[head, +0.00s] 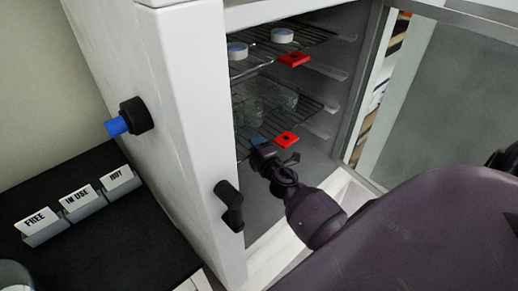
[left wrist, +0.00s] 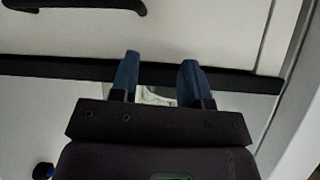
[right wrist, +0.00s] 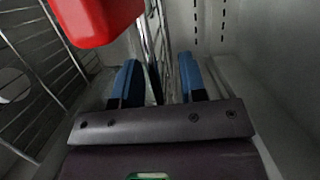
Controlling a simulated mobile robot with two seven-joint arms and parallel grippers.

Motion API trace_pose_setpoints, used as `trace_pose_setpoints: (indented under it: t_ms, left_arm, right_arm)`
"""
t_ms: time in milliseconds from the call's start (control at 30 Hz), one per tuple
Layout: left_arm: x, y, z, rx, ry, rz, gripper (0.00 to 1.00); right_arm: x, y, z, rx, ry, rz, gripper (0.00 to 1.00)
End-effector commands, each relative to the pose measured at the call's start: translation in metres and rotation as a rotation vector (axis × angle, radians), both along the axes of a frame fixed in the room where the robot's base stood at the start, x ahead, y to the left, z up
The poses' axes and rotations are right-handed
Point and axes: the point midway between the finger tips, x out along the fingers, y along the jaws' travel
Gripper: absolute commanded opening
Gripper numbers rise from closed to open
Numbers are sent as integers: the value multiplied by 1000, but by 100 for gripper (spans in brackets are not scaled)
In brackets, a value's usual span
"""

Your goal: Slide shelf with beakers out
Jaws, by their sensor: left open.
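The lower wire shelf (head: 312,106) carries several clear glass beakers (head: 262,100) inside the open freeze dryer. A red tab (head: 288,140) sits on its front edge. My right gripper (head: 259,147) is at this front edge, just left of the red tab. In the right wrist view, its blue fingers (right wrist: 158,75) stand apart with metal wires showing between them; contact cannot be told. A large red block (right wrist: 95,18) shows close by there. My left gripper (left wrist: 160,72) is open and empty in its wrist view, and is not seen in the head view.
The upper shelf (head: 318,35) holds white round containers (head: 282,36) and has its own red tab (head: 294,60). The open door (head: 450,110) stands at right. A black latch (head: 229,205) juts from the front. Label signs (head: 80,204) stand on the dark counter at left.

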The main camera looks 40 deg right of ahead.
Motion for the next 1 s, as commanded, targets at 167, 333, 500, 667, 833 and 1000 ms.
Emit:
trace_pose_setpoints:
  t_ms: [167, 333, 500, 667, 833, 1000]
  left_arm:
    - [-2, 0, -1, 0, 4, 2, 43]
    - [-4, 1, -2, 0, 8, 2, 43]
    - [-4, 1, -2, 0, 8, 2, 43]
    - [-4, 1, -2, 0, 7, 2, 43]
    - [-3, 1, -1, 0, 5, 2, 43]
    - [1, 0, 0, 0, -1, 0, 43]
  right_arm:
    - [1, 0, 0, 0, 0, 0, 38]
    - [0, 0, 0, -1, 0, 0, 26]
    - [0, 0, 0, -1, 0, 0, 0]
    - [0, 0, 0, -1, 0, 0, 0]
    - [0, 0, 0, -1, 0, 1, 0]
    - [1, -2, 0, -2, 0, 3, 0]
